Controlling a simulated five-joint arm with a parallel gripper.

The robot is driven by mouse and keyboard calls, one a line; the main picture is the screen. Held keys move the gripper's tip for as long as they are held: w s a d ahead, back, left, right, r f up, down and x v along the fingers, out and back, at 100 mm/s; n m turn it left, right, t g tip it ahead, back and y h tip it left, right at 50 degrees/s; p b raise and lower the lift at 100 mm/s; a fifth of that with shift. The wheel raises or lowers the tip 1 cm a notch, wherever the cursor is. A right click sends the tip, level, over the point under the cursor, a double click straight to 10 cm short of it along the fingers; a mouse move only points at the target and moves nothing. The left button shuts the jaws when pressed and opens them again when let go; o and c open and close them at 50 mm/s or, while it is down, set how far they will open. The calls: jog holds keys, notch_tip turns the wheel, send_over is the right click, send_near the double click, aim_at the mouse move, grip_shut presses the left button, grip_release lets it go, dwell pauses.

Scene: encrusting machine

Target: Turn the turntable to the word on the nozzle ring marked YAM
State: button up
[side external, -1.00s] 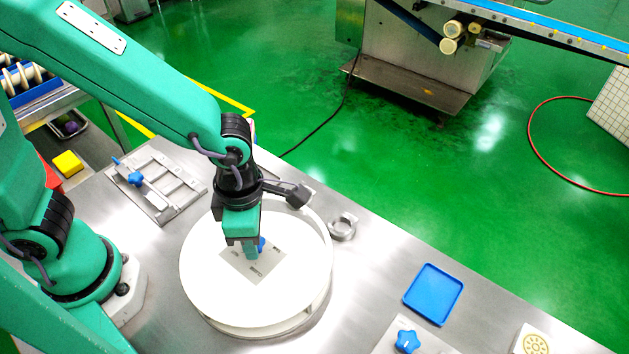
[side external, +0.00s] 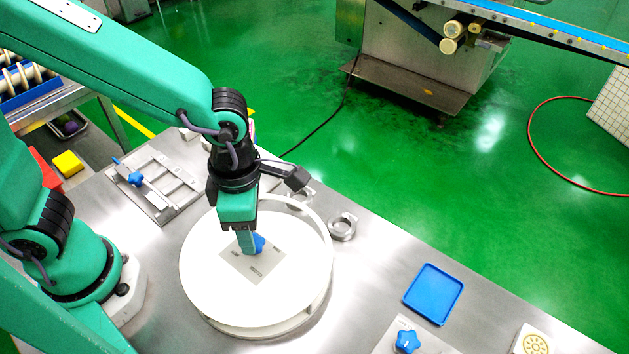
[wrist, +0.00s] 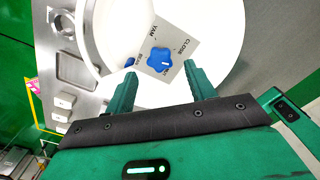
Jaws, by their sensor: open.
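The white round turntable (side external: 208,285) stands on the steel table. A grey square plate (side external: 262,275) with printed words lies at its middle, with a blue star-shaped knob (side external: 260,243) on it. In the wrist view the plate (wrist: 180,32) shows YAM at its upper left and CLOSE at its right; the other words are too small to read surely. My gripper (side external: 246,251) is open over the plate beside the knob. In the wrist view its fingers (wrist: 158,70) point toward the blue knob (wrist: 160,60), which shows just beyond the fingertips. A metal nozzle ring (side external: 342,230) lies right of the turntable; no marking is readable.
A blue tray (side external: 433,294) and another blue knob (side external: 407,341) on a plate are at the right. A metal frame with a blue knob (side external: 135,179) lies left of the turntable. Bare table lies between turntable and tray.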

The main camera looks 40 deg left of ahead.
jog(key=shift+r, duration=2.15)
jog(key=shift+w, duration=0.15)
jog(key=c, duration=0.9)
jog(key=shift+w+d, duration=0.1)
jog(key=shift+w, duration=0.15)
grip_shut()
jog(key=shift+w+d+f+n+g+y, duration=0.1)
jog(key=shift+w+f+n+g+y, duration=0.45)
jog(key=shift+w, duration=1.35)
jog(key=shift+w+d+f+n+g+y, duration=0.15)
jog(key=shift+w+f+g, duration=0.75)
jog(key=shift+w, duration=1)
jog(key=shift+w+d+f+n+g+y, duration=0.1)
jog(key=shift+w+f+n+g+y, duration=0.3)
jog(key=shift+w+f, duration=1.05)
